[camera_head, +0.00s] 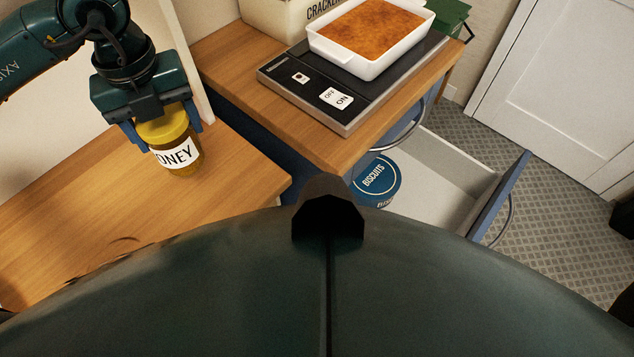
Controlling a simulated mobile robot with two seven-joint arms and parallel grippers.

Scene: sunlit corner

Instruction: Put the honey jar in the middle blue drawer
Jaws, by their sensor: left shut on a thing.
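The honey jar (178,153) has a yellow lid, amber contents and a white label ending in "ONEY". My left gripper (164,128) is shut on it from above, with its fingers on either side of the lid. The jar is over the left wooden top; I cannot tell whether it touches the wood. A blue-fronted drawer (497,198) stands open at the right, below the wooden counter. A blue "BISCUITS" tin (376,178) sits inside it at the left end. I cannot tell which drawer of the stack this is. My right gripper is not in view.
The wooden counter (222,55) holds a black scale or hotplate (285,75) with an ON/OFF switch, a white baking dish (345,54) and a crackers box (272,17). A white door (565,90) stands at the right. My own body covers the lower picture.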

